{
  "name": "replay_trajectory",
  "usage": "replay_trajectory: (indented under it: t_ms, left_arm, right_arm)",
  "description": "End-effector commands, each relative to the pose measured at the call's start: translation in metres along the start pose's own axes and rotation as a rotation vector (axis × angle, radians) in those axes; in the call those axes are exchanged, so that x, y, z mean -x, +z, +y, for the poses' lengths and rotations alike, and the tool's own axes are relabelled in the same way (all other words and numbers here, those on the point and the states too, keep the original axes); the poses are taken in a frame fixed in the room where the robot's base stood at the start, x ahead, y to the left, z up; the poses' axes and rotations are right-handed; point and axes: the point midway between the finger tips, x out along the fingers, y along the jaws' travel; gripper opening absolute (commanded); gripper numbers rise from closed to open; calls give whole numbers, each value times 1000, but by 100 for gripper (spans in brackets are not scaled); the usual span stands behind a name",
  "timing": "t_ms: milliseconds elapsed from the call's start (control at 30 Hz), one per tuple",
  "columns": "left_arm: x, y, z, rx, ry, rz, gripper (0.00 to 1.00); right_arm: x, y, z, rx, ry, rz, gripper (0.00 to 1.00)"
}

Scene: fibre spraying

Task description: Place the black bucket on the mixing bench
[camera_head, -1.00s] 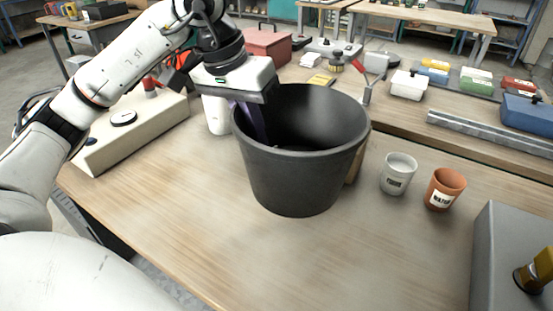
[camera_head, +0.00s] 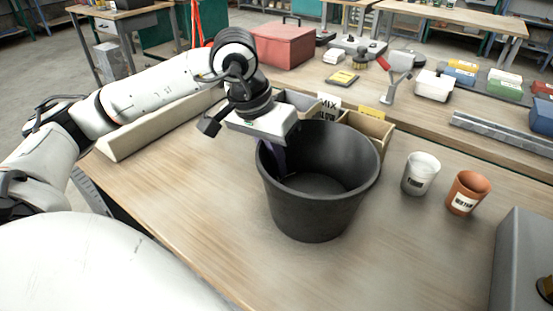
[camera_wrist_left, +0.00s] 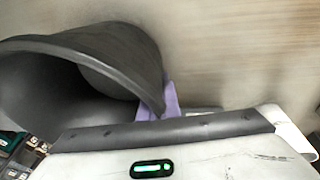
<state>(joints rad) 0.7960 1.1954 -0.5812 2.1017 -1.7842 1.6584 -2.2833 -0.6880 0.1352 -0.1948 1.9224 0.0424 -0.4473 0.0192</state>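The black bucket (camera_head: 318,205) is upright over the wooden mixing bench (camera_head: 190,215), near its middle; I cannot tell for sure whether its base touches the top. My left gripper (camera_head: 279,158) is at the bucket's left rim, with a finger inside the wall. In the left wrist view the bucket (camera_wrist_left: 120,60) shows its open mouth, and purple fingers (camera_wrist_left: 168,100) lie at its rim, with the wall between them. The left gripper looks shut on the rim. My right gripper is not in view.
A white cup (camera_head: 420,174) and an orange cup (camera_head: 467,192) stand right of the bucket. Cardboard bins (camera_head: 368,133) are close behind it. A grey box (camera_head: 522,260) is at the right front. The bench is clear at front left.

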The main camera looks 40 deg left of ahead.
Motion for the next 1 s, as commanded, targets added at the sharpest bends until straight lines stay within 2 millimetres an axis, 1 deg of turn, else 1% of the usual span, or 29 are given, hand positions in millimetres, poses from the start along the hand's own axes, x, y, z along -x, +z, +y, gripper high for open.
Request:
replay_trajectory:
  t_ms: [33, 133, 267, 533, 667, 767, 1000]
  left_arm:
    - [2, -2, 1, 1, 5, 8, 0]
    - [-1, -1, 1, 1, 5, 7, 0]
    - [-2, 1, 0, 0, 0, -1, 22]
    - [-2, 1, 0, 0, 0, -1, 22]
    - [4, -1, 0, 0, 1, 1, 22]
    - [18, -2, 0, 0, 1, 5, 22]
    - [71, -2, 1, 0, 2, 5, 22]
  right_arm:
    - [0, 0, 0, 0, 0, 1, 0]
    - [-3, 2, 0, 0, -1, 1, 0]
    - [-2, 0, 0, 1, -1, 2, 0]
    - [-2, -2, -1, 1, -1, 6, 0]
    - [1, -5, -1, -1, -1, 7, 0]
    - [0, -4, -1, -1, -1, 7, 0]
    - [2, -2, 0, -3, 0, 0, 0]
